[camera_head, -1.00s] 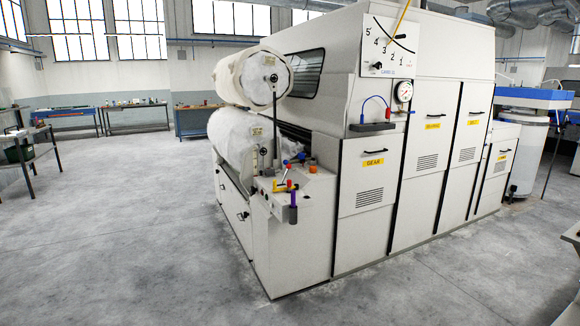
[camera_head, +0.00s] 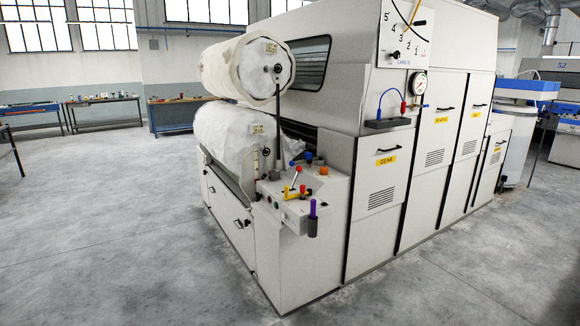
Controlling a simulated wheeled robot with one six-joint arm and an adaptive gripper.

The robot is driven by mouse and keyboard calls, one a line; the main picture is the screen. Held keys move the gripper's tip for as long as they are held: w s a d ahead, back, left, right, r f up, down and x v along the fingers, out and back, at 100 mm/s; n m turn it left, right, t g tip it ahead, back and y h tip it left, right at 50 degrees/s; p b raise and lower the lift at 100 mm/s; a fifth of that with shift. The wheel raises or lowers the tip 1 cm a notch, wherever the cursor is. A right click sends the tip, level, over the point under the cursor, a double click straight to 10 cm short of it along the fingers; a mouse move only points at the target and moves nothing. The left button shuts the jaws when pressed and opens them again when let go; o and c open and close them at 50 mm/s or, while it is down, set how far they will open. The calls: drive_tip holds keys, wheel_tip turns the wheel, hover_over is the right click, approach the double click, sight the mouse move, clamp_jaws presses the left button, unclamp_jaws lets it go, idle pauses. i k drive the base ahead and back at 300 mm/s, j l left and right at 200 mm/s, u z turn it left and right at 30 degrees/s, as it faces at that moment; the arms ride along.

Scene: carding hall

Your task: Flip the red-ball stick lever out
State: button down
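A short stick lever with a red ball on top (camera_head: 298,169) stands on the control ledge (camera_head: 330,186) at the near corner of the large cream carding machine. It leans a little to the right. Close around it are a blue knob (camera_head: 308,155), an orange knob (camera_head: 323,170), a yellow handle (camera_head: 291,194) and a purple handle (camera_head: 313,207) in a dark holder. A small red part sits beside the yellow handle. The lever's base is too small to make out clearly. My gripper is not in view.
Two white fibre rolls (camera_head: 228,132) sit above and left of the ledge. A gauge (camera_head: 419,83) and a shelf with a blue cable (camera_head: 388,124) are on the machine's side. The grey floor (camera_head: 110,230) in front and left is clear. Workbenches line the back wall.

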sight(298, 169)
drive_tip(key=i+j, duration=0.25)
drive_tip(key=i, duration=0.25)
drive_tip(key=i+j, duration=0.3)
drive_tip(key=i, duration=0.2)
drive_tip(key=i+j, duration=0.25)
drive_tip(key=i, duration=0.25)
drive_tip(key=i+l, duration=1.15)
